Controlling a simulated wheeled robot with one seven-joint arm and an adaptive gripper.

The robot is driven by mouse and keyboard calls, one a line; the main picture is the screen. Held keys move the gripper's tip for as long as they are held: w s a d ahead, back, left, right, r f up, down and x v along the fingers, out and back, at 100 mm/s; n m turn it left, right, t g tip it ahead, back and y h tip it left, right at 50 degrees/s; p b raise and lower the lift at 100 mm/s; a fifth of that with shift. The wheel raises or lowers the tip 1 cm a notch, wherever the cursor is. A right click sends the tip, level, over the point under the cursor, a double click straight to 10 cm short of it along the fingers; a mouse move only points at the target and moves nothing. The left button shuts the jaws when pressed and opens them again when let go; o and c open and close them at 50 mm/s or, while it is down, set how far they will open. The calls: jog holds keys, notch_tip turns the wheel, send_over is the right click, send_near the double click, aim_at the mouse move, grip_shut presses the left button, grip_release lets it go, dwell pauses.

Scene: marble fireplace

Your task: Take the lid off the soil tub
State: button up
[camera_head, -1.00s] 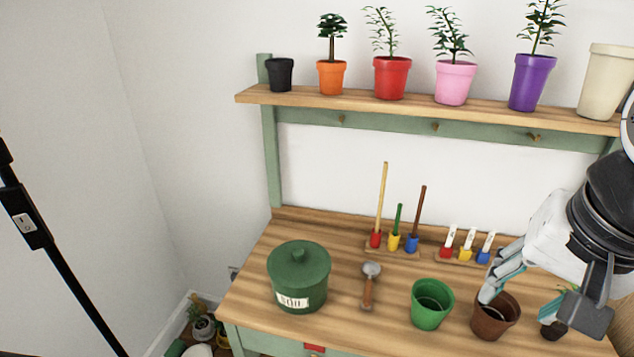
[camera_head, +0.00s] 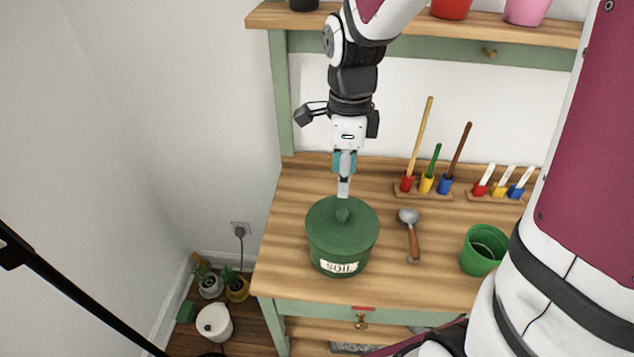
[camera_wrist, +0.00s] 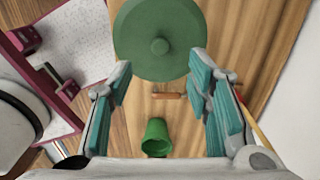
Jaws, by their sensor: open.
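The green soil tub (camera_head: 340,262) stands upright on the wooden bench, with a white SOIL label on its front. Its green lid (camera_head: 362,222) sits on top, with a round knob (camera_head: 342,215) in the middle. In the wrist view the lid (camera_wrist: 135,40) is seen from above, with its knob (camera_wrist: 160,46) beyond my fingertips. My gripper (camera_head: 344,190) points downward above the back of the lid. In the wrist view my gripper (camera_wrist: 161,82) is open and empty, its two teal-padded fingers wide apart. The knob is not between the fingers.
A trowel (camera_head: 411,235) lies right of the tub, and a green pot (camera_head: 484,250) stands farther right. Tool holders with upright handles (camera_head: 425,190) stand at the back of the bench. The shelf (camera_head: 400,32) is above. The bench is clear left of the tub.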

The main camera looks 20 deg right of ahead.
send_over(343, 212)
jog(key=f, duration=0.6)
jog(key=shift+w+a+f, duration=0.1)
jog(key=shift+a, duration=0.1)
jog(key=shift+d+f, duration=0.15)
jog(key=shift+f, duration=1.2)
jog(key=shift+d+f, duration=0.1)
jog(key=shift+f, duration=1.2)
jog(key=shift+c, duration=0.2)
grip_shut()
